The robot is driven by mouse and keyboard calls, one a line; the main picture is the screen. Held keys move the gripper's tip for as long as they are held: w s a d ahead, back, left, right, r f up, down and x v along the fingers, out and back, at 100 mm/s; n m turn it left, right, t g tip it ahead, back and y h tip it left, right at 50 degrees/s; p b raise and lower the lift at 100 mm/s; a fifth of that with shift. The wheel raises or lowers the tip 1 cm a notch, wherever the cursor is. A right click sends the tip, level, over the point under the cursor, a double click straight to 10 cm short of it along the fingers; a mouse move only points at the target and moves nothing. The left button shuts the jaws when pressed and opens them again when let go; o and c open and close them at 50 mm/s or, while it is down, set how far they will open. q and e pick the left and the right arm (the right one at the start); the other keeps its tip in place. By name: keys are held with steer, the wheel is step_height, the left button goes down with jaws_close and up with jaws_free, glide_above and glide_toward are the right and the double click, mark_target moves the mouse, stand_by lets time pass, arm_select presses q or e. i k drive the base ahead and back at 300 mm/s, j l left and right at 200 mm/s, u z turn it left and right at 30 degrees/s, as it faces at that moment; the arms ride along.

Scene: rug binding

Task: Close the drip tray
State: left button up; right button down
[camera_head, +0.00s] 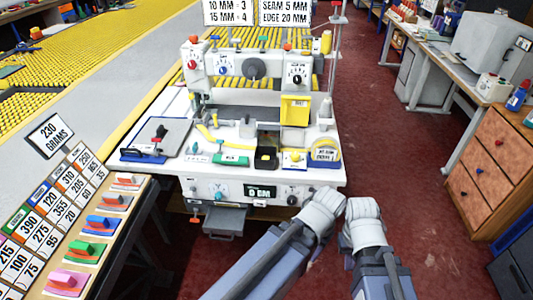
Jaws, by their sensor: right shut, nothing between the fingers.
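The drip tray (224,222) is a grey shallow drawer low under the front of the white machine (300,173). It sticks out toward me, so it stands open. My arm links rise from the bottom edge and end in pale grey parts right of the tray. My right gripper (361,208) is shut and empty, in front of the machine's right end and well apart from the tray. Its fingertips are hard to make out.
A sloping board (100,240) with number cards and coloured blocks stands at the left, close to the tray. A wooden drawer cabinet (490,170) stands at the right. The red floor (400,150) between machine and cabinet is clear.

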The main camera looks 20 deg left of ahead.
mark_target(228, 221)
steer(key=j+u, duration=0.2)
steer(key=u, duration=0.15)
steer(key=i+j+u, duration=0.1)
steer(key=u, duration=0.25)
steer(key=i+j+u, duration=0.1)
steer(key=j+u, duration=0.25)
steer(key=k+l+u, duration=0.1)
